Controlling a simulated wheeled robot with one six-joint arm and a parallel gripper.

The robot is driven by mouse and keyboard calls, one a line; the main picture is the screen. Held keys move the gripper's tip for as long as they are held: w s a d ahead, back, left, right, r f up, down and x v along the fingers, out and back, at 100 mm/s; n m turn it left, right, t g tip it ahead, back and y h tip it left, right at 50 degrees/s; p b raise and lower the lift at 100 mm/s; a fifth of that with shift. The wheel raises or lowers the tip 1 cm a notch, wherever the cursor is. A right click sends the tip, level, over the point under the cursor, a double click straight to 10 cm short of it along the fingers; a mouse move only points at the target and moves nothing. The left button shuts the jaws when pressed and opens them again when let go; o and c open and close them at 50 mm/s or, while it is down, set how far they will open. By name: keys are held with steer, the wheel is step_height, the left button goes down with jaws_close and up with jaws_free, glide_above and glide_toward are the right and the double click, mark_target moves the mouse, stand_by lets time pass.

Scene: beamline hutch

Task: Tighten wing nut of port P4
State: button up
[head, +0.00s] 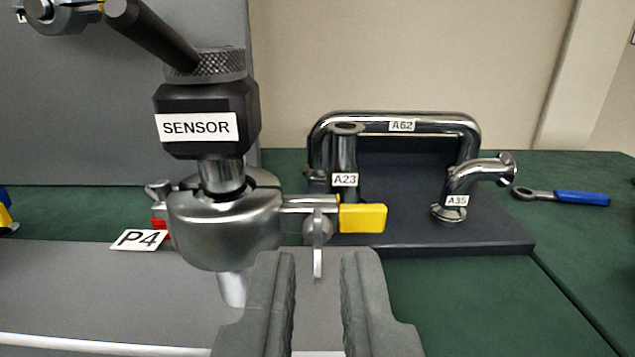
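Port P4 is at left centre, marked by a white P4 label (139,240). A metal clamp (222,225) sits around the joint there, below a black block labelled SENSOR (203,127). The clamp's threaded bolt runs to the right and carries a metal wing nut (318,238), whose one wing points down. A yellow piece (362,217) sits at the bolt's right end. My gripper (317,262) is open in the lower middle, its two grey fingers apart. The wing nut's lower wing shows between and just beyond the fingertips; I cannot tell if they touch it.
Behind right, a dark tray (505,236) holds pipe pieces A23 (344,165), A62 (402,122) and A35 (462,187). A blue-handled wrench (580,198) lies on the green table (455,310) at right. A black handle (152,35) rises above the sensor.

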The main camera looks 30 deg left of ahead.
mark_target(319, 225)
steer(key=shift+x, duration=1.8)
jaws_close()
